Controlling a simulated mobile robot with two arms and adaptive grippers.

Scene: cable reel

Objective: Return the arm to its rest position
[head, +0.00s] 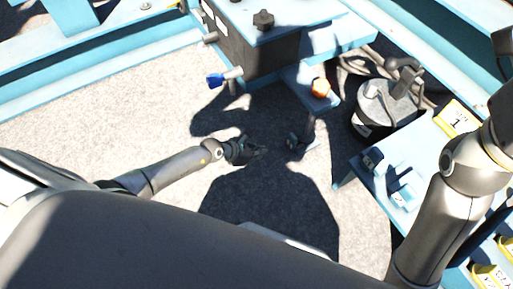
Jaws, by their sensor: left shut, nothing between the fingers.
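My left arm (180,172) comes in from the left and reaches out low over the grey floor. Its dark gripper (252,152) is shut and empty, pointing right, with nothing touching it that I can make out. My right arm (455,195) rises at the right side and runs off the right edge; I cannot make out its gripper.
A blue bench with a dark box (258,48) and a blue-tipped knob (216,80) stands ahead. A small dark part (300,143) is just right of the left gripper. Open floor (120,110) lies left.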

